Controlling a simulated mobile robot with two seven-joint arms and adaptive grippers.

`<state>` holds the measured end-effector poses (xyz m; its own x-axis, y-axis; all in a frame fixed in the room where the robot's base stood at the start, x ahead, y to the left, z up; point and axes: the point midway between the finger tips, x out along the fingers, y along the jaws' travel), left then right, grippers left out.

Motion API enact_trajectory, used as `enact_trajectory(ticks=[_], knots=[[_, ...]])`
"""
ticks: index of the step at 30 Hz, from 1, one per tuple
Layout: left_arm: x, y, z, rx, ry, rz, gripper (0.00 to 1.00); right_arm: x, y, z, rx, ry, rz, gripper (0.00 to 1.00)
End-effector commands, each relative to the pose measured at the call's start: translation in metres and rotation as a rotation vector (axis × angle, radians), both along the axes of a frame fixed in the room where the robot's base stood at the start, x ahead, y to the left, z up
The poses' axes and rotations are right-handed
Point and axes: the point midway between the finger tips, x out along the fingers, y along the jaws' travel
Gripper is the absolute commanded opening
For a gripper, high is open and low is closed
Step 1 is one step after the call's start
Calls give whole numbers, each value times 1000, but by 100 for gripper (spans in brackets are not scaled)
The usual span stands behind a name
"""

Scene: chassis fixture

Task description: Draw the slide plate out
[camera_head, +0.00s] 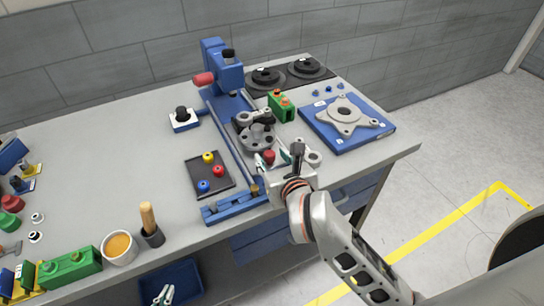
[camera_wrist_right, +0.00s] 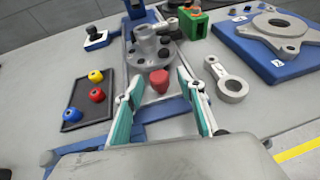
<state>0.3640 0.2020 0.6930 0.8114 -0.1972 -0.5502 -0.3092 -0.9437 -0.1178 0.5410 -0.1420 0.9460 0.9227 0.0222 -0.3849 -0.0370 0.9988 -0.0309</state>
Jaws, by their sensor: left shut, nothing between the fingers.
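The blue chassis fixture (camera_head: 228,132) runs lengthwise across the bench. A grey flanged hub (camera_head: 257,138) sits on it, also visible in the right wrist view (camera_wrist_right: 152,50). A red knob (camera_head: 269,156) is at the hub's near side. It also shows in the right wrist view (camera_wrist_right: 159,80). The slide plate itself is hard to tell apart under the hub. My right gripper (camera_head: 271,161) is open, its teal-padded fingers (camera_wrist_right: 160,92) on either side of the knob, apparently apart from it.
A black tray (camera_head: 198,189) with red, yellow and blue knobs lies left of the fixture. A grey link (camera_head: 308,158) lies right of my right gripper. A blue plate (camera_head: 376,137) carries a grey star-shaped flange. A cup (camera_head: 119,249) and a green block (camera_head: 71,268) stand front left.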

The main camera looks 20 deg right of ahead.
Motion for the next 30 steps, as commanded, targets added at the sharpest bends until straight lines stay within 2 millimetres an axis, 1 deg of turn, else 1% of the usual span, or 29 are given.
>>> enact_trajectory(ticks=[5, 8, 11, 18, 21, 25, 30], knots=[[-2, 1, -2, 2, 5, -1, 0, 1, 0, 1, 0, -2, 0, 38], [-3, 1, -3, 4, 6, -2, 0, -3, 0, 2, 0, -3, 0, 38], [-3, 1, -2, 3, 6, -1, 0, -13, 0, 7, 1, -3, 2, 38], [-2, 0, -2, 2, 4, -1, 0, -49, -1, 21, 1, -2, 1, 38], [-2, 0, -2, 2, 4, -1, 0, -60, -2, 25, 1, -2, 0, 38], [-1, 0, -1, 1, 3, -1, 0, -68, -2, 28, 0, 0, 0, 38], [-1, 0, -1, 0, 3, 0, 0, -69, -2, 29, 0, -1, -1, 38]])
